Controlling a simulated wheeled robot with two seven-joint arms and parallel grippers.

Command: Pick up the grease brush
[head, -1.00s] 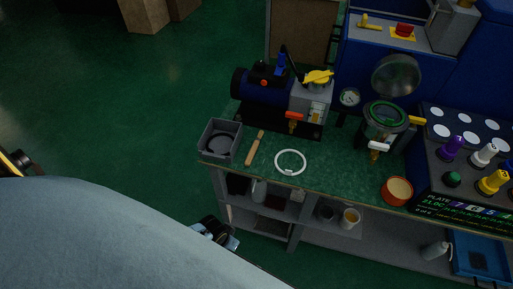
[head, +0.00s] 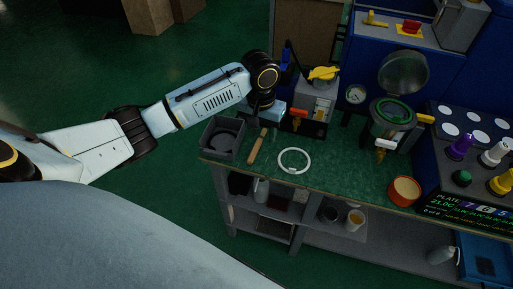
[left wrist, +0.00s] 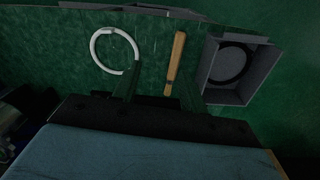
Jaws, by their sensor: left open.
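The grease brush (head: 257,147), with a light wooden handle, lies on the green bench top between a grey tray and a white ring. It also shows in the left wrist view (left wrist: 176,60), upright in the picture. My left gripper (head: 265,120) is open and empty above the bench, just behind the brush in the head view. In the left wrist view its two dark fingers (left wrist: 160,92) are apart, and the brush handle's lower end appears between them, not visibly touched. The brush's far end is partly hidden by the gripper in the head view. My right gripper is out of view.
The grey tray (head: 211,151) stands left of the brush and the white ring (head: 308,160) lies right of it. A machine with a yellow knob (head: 324,73) stands close behind my gripper. An orange-rimmed bowl (head: 404,191) and a pot (head: 390,119) are farther right.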

